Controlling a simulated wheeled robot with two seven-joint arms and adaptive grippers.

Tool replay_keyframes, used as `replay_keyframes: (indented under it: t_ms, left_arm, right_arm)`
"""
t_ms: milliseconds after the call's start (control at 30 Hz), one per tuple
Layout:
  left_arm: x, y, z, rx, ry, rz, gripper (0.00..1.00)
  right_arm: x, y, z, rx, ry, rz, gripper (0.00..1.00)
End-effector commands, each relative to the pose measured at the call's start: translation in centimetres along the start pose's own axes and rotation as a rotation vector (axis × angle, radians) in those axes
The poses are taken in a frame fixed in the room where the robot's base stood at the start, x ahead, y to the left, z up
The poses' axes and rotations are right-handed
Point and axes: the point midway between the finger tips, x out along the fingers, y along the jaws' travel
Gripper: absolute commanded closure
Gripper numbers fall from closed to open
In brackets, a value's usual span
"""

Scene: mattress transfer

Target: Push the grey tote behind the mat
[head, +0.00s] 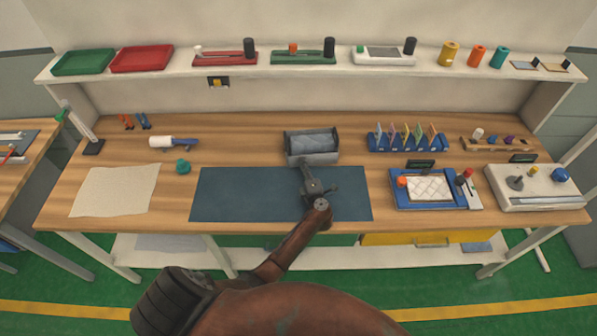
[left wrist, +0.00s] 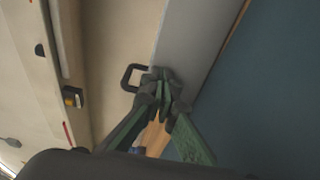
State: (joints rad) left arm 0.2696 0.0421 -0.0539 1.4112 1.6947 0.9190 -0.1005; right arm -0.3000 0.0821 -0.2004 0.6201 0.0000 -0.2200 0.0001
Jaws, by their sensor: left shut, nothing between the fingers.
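The grey tote (head: 313,157) stands on the wooden bench just behind the blue mat (head: 240,193), near its back edge. It is an open box with something bluish-grey inside. My left gripper (head: 306,168) is shut and empty, over the mat at the tote's front face; contact is not clear in the head view. In the left wrist view the shut fingertips (left wrist: 161,78) are close against the tote's grey wall (left wrist: 190,45), beside a dark handle (left wrist: 132,77). The mat (left wrist: 265,95) lies to the right there. My right gripper is in neither view.
A teal lump (head: 183,167) and a white roll on a blue handle (head: 173,142) lie left of the tote. A blue rack of cards (head: 405,138) stands to its right. Bare wood lies behind the tote, below the shelf (head: 225,72).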

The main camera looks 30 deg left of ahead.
Motion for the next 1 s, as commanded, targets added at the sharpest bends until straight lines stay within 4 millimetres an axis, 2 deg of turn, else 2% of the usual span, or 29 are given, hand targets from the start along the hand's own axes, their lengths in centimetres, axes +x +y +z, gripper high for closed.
replay_keyframes:
  t_ms: [467, 800, 1000]
  left_arm:
    - [-0.3, 0.0, 0.2, -0.001, -0.001, -0.001, 1.0]
    - [-5.4, -0.1, 0.2, -0.001, 0.0, -0.004, 1.0]
    - [-7.1, 0.0, 0.2, 0.0, 0.0, -0.002, 1.0]
  right_arm:
    - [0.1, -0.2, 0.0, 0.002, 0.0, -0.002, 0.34]
    - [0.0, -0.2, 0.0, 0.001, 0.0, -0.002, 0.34]
    - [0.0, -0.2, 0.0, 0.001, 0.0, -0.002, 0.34]
